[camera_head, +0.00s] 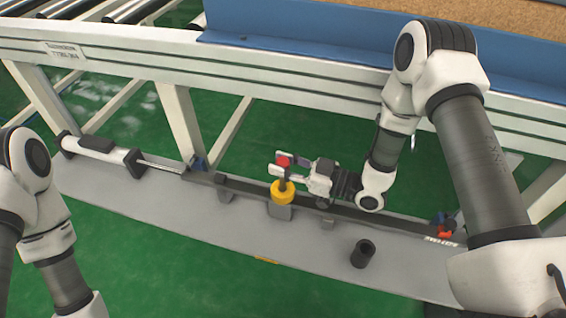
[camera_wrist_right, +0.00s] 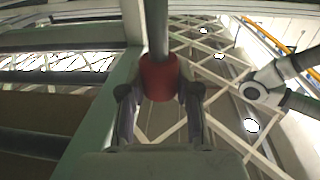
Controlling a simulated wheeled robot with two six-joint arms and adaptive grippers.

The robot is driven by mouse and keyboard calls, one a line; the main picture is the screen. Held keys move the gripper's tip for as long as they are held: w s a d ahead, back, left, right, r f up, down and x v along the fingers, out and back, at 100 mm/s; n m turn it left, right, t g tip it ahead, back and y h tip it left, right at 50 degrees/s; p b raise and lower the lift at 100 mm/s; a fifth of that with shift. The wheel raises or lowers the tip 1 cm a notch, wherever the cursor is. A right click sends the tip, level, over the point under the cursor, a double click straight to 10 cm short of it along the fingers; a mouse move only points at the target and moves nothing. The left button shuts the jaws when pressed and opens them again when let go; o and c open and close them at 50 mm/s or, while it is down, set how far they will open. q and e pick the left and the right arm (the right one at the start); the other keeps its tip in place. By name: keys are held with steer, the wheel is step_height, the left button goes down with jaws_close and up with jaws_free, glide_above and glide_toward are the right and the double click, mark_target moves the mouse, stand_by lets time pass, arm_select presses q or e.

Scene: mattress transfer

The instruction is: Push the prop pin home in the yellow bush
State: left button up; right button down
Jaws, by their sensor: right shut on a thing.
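The yellow bush (camera_head: 283,193) stands on the dark bar on the grey shelf, near the middle of the head view. The prop pin has a red head (camera_head: 283,160) and a grey shank that goes down into the yellow bush. My right gripper (camera_head: 281,166) is shut on the pin's red head just above the bush. In the right wrist view the red head (camera_wrist_right: 159,78) sits between the two fingers, with the grey shank running away from it. How deep the pin sits is hard to tell. Only part of my left arm shows; its gripper is out of view.
The grey shelf (camera_head: 150,205) carries a cylinder at its left end and a dark upright cup (camera_head: 362,253) at right. A red and orange part (camera_head: 445,231) is near the bar's right end. The white conveyor frame (camera_head: 250,80) stands behind.

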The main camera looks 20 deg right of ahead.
steer(key=shift+f+b, duration=0.7)
steer(key=shift+f, duration=0.4)
steer(key=c, duration=0.7)
jaws_free()
steer(key=shift+c, duration=0.2)
steer(key=v, duration=1.2)
steer(key=shift+s, duration=0.1)
